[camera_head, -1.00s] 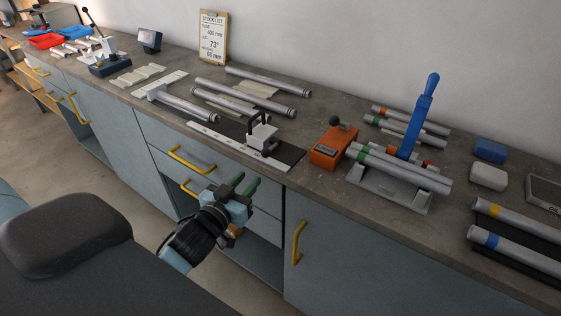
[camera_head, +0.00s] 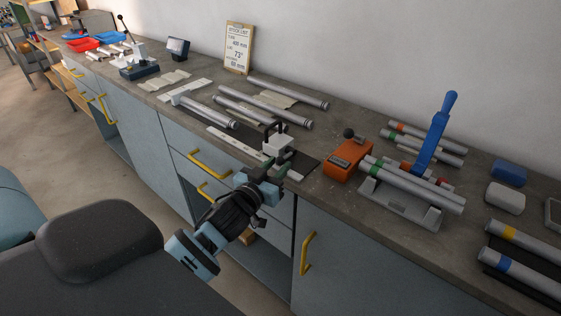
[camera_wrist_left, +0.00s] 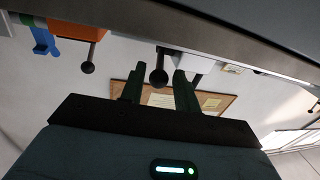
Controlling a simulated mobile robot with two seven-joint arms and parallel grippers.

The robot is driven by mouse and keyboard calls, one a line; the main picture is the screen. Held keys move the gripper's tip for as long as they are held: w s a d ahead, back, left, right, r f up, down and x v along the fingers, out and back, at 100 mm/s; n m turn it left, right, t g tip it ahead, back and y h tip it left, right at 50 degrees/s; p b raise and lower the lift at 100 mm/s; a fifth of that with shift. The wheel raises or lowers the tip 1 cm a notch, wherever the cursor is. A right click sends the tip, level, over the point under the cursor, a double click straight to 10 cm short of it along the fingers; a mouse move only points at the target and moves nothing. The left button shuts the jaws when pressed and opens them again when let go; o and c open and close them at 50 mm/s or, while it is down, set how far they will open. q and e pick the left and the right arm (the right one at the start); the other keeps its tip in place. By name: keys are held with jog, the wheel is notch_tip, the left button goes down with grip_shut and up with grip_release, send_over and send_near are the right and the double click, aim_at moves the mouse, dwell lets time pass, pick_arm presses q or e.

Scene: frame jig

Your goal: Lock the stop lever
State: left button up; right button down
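The stop (camera_head: 277,146) is a pale block with a black lever, sitting on the ruled strip (camera_head: 236,143) near the counter's front edge. My left gripper (camera_head: 281,168) is at the front edge, just in front of the stop, and partly covers its lower side. In the left wrist view the two dark green fingers stand apart, so the left gripper (camera_wrist_left: 157,76) is open. The lever's black ball knob (camera_wrist_left: 159,75) shows between the fingers there, with the pale block (camera_wrist_left: 196,65) beside it. I cannot tell whether the fingers touch the knob. My right gripper is not in view.
An orange box (camera_head: 346,159) with a black knob stands right of the stop. Beyond it a grey cradle (camera_head: 399,204) holds tubes beside an upright blue handle (camera_head: 436,130). Metal tubes (camera_head: 262,111) lie behind the strip. Drawers with yellow handles (camera_head: 211,165) are below the counter edge.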

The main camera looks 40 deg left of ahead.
pick_arm(q)
jog(key=shift+w+a, duration=0.1)
jog(key=shift+w, duration=1.15)
jog(key=shift+c, duration=0.3)
grip_shut()
